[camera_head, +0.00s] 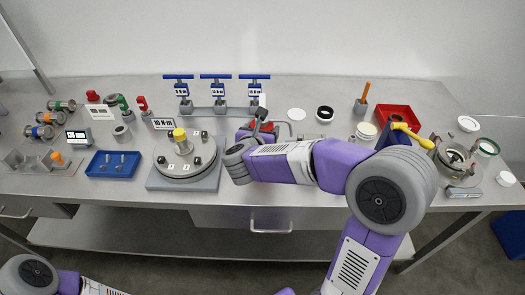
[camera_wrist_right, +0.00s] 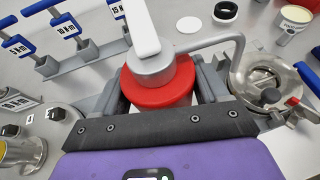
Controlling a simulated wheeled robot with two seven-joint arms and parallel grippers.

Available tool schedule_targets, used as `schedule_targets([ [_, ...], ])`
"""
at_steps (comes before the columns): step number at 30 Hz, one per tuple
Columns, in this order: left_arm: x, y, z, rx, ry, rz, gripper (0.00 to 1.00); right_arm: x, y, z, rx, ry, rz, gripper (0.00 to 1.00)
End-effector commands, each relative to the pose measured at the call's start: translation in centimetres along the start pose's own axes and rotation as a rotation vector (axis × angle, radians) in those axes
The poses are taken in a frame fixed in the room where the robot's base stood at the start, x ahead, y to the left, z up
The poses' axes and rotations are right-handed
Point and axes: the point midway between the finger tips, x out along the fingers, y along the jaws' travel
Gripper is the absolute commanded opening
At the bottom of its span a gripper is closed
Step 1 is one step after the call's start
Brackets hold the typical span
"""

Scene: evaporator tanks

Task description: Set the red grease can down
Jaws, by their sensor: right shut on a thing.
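The red grease can (camera_wrist_right: 150,88) is between the two fingers of my right gripper (camera_wrist_right: 160,88). It has a grey cap, a pale lever on top and a bent grey spout reaching right. In the head view only bits of the can's red (camera_head: 284,127) show past my right gripper (camera_head: 262,128), which is over the bench behind the round plate. The can's base is hidden, so I cannot tell whether it touches the bench. My left gripper is out of view; only part of my left arm shows at bottom left.
On the steel bench (camera_head: 130,205), a blue-handled rack (camera_head: 218,112) stands behind my right gripper and a round lidded plate (camera_head: 186,160) to its left. A white disc (camera_head: 296,114), a black ring (camera_head: 325,113) and a red tray (camera_head: 398,118) lie to the right.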

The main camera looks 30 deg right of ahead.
Motion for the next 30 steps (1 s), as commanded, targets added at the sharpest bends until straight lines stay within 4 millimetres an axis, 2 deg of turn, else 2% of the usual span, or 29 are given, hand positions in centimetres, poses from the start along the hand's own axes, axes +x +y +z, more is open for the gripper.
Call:
schedule_targets([
  [4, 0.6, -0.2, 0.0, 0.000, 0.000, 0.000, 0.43, 0.6, 0.0, -1.4, -0.001, -0.002, 0.000, 0.30],
  [9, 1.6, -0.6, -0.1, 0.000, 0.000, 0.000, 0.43, 1.8, 0.0, -4.2, -0.001, 0.000, -0.001, 0.30],
  [12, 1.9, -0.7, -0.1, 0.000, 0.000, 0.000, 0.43, 2.1, 0.0, -5.0, 0.000, -0.002, -0.001, 0.30],
  [26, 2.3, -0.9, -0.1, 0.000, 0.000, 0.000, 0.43, 2.3, 0.0, -5.4, 0.003, -0.003, 0.001, 0.30],
  [27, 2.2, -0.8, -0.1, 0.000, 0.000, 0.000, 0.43, 2.3, 0.0, -5.4, 0.002, -0.001, 0.000, 0.78],
  [30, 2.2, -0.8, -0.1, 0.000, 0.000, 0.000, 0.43, 2.3, 0.0, -5.4, 0.002, -0.001, 0.000, 0.93],
])
